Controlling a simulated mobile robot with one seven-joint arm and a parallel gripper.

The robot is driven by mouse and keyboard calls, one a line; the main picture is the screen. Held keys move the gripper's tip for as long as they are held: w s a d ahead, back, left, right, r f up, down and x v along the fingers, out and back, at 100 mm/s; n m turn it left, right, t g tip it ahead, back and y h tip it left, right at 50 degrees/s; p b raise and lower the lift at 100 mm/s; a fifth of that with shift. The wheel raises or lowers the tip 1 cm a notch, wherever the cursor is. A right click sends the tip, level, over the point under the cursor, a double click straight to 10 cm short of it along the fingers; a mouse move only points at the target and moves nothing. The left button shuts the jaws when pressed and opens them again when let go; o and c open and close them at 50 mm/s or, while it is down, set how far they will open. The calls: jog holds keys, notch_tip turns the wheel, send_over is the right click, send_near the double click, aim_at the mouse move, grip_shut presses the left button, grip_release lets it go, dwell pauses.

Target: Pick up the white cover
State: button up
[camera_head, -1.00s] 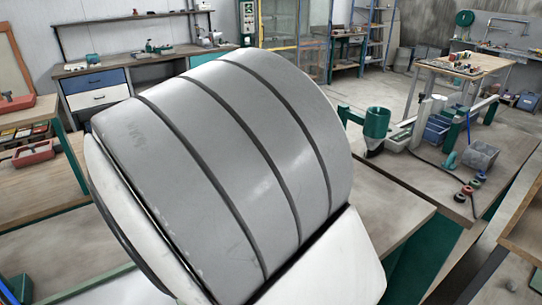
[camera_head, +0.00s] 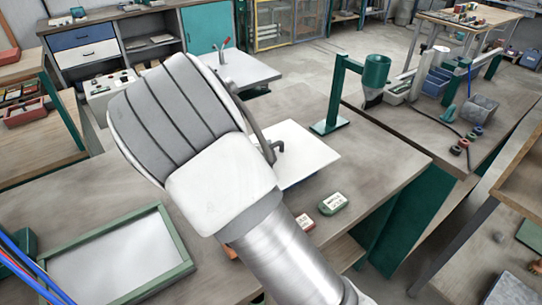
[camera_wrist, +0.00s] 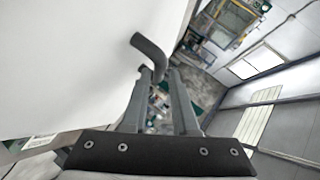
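The white cover (camera_head: 308,160) is a flat white panel on the workbench, just right of my arm in the head view. A dark bent handle (camera_head: 277,148) stands at its left side. In the wrist view a large white surface (camera_wrist: 65,60) fills the left side, with the dark bent handle (camera_wrist: 150,50) beside it. My gripper (camera_wrist: 160,72) has its two fingertips on either side of the handle's lower end. I cannot tell whether they press on it. In the head view my arm hides most of the gripper.
A second white panel (camera_head: 240,70) with a red-handled tool lies behind. A green-framed tray (camera_head: 118,262) is at the lower left. A green stand with a cup (camera_head: 375,70) rises right of the cover.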

aim_at(271, 147)
jog(key=shift+x, duration=1.8)
jog(key=shift+s+d, duration=0.1)
grip_shut()
